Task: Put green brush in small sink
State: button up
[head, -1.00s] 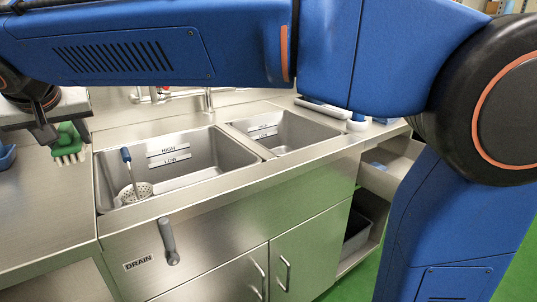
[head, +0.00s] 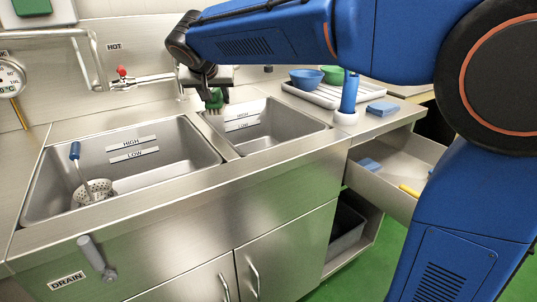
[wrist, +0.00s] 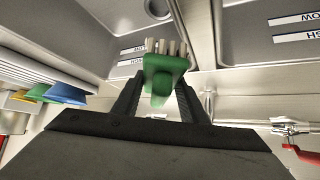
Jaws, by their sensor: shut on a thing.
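The green brush (head: 214,98) is in my gripper (head: 208,90), at the back left corner of the small sink (head: 262,126) in the head view. In the wrist view the brush (wrist: 164,72) sits between the two fingers of my gripper (wrist: 160,92), its pale bristles pointing away from the palm. My gripper is shut on it. The small sink is the right-hand basin, with HIGH and LOW labels on its back wall. It looks empty where I can see in. The brush's exact height above the rim is hard to tell.
The large sink (head: 120,165) on the left holds a strainer (head: 95,190) with a blue handle. A faucet with a red knob (head: 122,71) stands behind. To the right are a white rack (head: 320,95) with bowls, a blue upright object (head: 349,92), a blue sponge (head: 383,108) and an open drawer (head: 400,190).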

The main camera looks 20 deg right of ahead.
jog(key=w+d+f+m+h, duration=0.1)
jog(key=w+d+f, duration=0.1)
jog(key=d, duration=0.5)
jog(key=w+d+f+m+h, duration=0.1)
jog(key=w+d+f, duration=0.15)
jog(key=d, duration=0.45)
jog(key=shift+m+g, duration=0.4)
jog(key=d+f, duration=0.1)
jog(key=f, duration=0.3)
jog(key=d+f, duration=0.1)
jog(key=f, duration=0.2)
jog(key=d+f, duration=0.1)
jog(key=f, duration=0.3)
jog(key=shift+s+f, duration=0.2)
jog(key=shift+f, duration=2.3)
jog(key=shift+f, duration=0.1)
jog(key=o, duration=1.2)
